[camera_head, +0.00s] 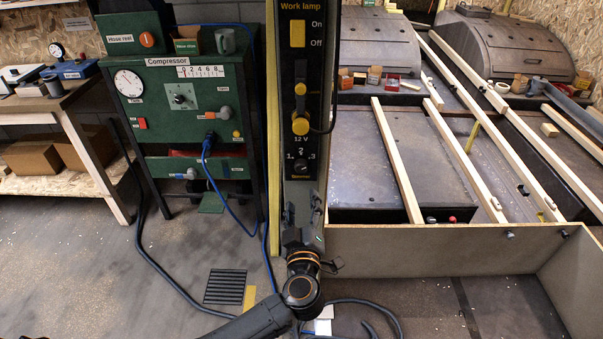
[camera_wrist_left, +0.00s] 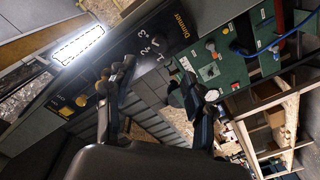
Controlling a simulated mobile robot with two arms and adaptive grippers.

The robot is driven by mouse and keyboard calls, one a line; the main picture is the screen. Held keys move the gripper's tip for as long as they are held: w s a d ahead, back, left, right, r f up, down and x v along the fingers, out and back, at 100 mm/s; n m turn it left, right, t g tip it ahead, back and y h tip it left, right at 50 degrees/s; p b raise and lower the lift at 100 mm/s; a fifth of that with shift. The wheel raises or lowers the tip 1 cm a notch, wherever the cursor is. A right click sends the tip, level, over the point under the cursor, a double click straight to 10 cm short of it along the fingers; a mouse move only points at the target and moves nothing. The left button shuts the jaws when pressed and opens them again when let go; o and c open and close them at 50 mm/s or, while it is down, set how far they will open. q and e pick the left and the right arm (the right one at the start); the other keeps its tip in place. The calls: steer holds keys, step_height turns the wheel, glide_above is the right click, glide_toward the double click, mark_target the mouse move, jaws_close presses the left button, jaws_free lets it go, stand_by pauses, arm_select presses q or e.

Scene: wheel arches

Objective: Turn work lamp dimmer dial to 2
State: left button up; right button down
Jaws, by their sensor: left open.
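The work lamp panel (camera_head: 302,90) is a dark upright post with a yellow "Work lamp" label. Its small black dial (camera_head: 301,167) sits low on the post, with white numbers around it; its pointer is too small to read. In the left wrist view the yellow "Dimmer" lettering (camera_wrist_left: 182,25) and white numbers (camera_wrist_left: 153,45) show on the dark panel. My left gripper (camera_head: 303,208) is just below the dial in the head view, apart from it as far as I can tell. Its fingers (camera_wrist_left: 152,88) are spread and empty in the wrist view. My right gripper is out of view.
Above the dial are a yellow switch (camera_head: 298,34) and a yellow knob (camera_head: 301,126). A green compressor cabinet (camera_head: 190,115) stands left, with a blue cable (camera_head: 225,195). A grey low wall (camera_head: 420,250) adjoins the post on the right. A lit lamp (camera_wrist_left: 78,45) shows in the wrist view.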

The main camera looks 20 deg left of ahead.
mark_target(301, 170)
arm_select(q)
steer(key=x, duration=1.1)
steer(key=shift+f, duration=0.1)
steer(key=shift+w+a, duration=0.1)
steer(key=shift+w, duration=0.35)
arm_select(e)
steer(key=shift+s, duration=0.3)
arm_select(q)
jaws_close()
